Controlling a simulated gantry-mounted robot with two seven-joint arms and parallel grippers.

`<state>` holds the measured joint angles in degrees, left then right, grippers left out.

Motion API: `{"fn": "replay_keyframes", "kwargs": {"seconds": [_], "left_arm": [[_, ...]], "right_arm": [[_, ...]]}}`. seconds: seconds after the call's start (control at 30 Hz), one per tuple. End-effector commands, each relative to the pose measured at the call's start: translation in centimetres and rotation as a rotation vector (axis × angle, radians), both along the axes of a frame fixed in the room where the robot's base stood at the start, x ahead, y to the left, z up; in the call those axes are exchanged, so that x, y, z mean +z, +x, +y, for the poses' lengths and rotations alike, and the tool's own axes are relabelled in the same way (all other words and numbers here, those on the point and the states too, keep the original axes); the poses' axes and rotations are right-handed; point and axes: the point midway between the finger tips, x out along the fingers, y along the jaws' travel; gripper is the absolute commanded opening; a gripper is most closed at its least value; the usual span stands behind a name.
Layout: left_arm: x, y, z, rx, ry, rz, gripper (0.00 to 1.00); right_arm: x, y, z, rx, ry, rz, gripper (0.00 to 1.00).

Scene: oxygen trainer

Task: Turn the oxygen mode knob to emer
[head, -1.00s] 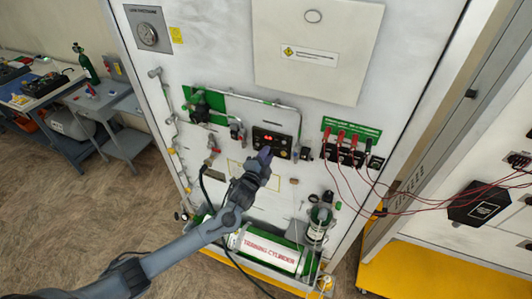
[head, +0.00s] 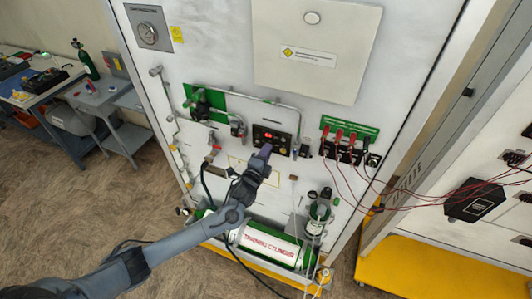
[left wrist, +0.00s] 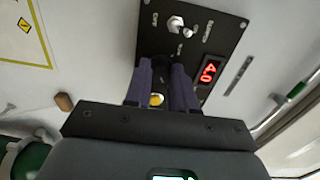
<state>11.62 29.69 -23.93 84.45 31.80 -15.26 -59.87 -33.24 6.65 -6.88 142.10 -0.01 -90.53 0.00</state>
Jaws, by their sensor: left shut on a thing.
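The oxygen control panel (head: 283,135) is a small black plate with a red lit display (head: 268,136) on the white cabinet. In the left wrist view the display (left wrist: 208,71) reads what looks like 4.0, and a silver toggle switch (left wrist: 177,24) sits near lettering too small to read. My left gripper (head: 265,150) is at the panel's lower left edge. In the wrist view its two dark purple fingers (left wrist: 162,75) point at the panel, shut on a knob that they mostly hide. A yellow round spot (left wrist: 156,100) shows between them. My right gripper is not in view.
A green-banded training cylinder (head: 300,255) lies at the cabinet's foot. Red leads (head: 340,136) hang from a terminal block to the right of the panel. A dark hose hangs left of my gripper. Pipes and valves (head: 200,108) lie to the upper left.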

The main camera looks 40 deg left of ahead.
Motion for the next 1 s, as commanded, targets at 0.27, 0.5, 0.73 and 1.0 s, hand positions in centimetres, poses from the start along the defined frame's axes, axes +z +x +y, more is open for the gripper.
{"fn": "replay_keyframes", "kwargs": {"seconds": [0.27,0.5,0.73,1.0], "left_arm": [[0.0,0.0,0.0,0.0,0.0,0.0,0.37],[0.0,0.0,0.0,0.0,-0.001,0.0,0.5],[-0.1,-0.4,-0.1,0.0,-0.001,0.001,0.5],[-0.2,-3.6,-1.1,-0.003,-0.001,0.002,0.5]], "right_arm": [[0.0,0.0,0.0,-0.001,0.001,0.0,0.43],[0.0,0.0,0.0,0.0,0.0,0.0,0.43],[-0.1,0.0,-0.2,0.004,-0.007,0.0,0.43],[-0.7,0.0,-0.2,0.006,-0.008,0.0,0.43]]}}
